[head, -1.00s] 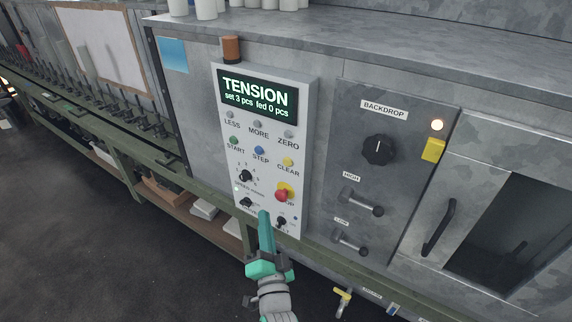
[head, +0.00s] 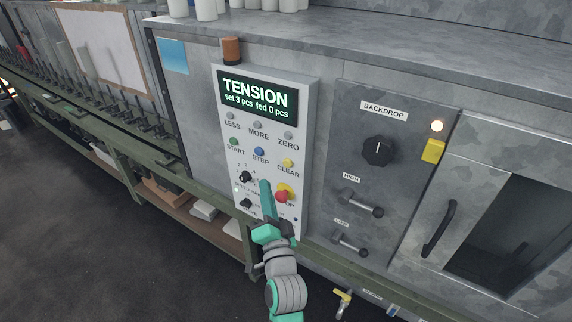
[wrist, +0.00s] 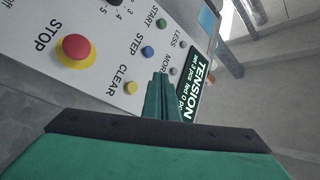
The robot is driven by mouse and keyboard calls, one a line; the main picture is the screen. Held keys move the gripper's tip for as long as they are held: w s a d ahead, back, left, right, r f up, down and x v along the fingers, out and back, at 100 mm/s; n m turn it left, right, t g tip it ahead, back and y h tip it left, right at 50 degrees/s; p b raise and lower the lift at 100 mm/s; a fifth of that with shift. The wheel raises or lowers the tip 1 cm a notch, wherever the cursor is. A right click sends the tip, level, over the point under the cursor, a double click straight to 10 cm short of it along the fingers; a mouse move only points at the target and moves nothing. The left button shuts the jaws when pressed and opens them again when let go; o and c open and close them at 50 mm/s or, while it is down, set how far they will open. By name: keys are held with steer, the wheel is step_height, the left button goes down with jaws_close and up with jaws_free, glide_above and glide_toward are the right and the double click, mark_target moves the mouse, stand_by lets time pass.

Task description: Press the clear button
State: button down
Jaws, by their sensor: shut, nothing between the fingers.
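The yellow clear button (head: 288,163) sits on the white control panel (head: 305,120), above its CLEAR label and right of the blue STEP button (head: 260,151). In the wrist view the clear button (wrist: 131,88) shows just left of my fingertips. My gripper (head: 265,184) is shut and empty, in front of the lower panel. Its tips are below and left of the clear button in the head view, apart from it. The gripper also shows in the wrist view (wrist: 158,78). The display reads TENSION, set 3 pcs, fed 0 pcs.
A red STOP button (head: 281,196) on a yellow base is close right of my gripper. Black knobs (head: 246,177) are to its left. The green START button (head: 234,141) is at upper left. A backdrop panel (head: 405,100) with a dial and levers stands to the right.

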mark_target(287, 163)
steer(key=w+d, duration=0.4)
steer(key=w, duration=0.1)
steer(key=shift+w, duration=0.35)
steer(key=shift+w+d, duration=0.1)
steer(key=shift+d, duration=0.05)
stand_by(0.4)
steer(key=shift+d, duration=0.1)
stand_by(0.5)
steer(key=shift+a, duration=0.2)
stand_by(0.5)
steer(key=shift+d, duration=0.1)
steer(key=shift+w+d, duration=0.25)
steer(key=shift+w, duration=0.05)
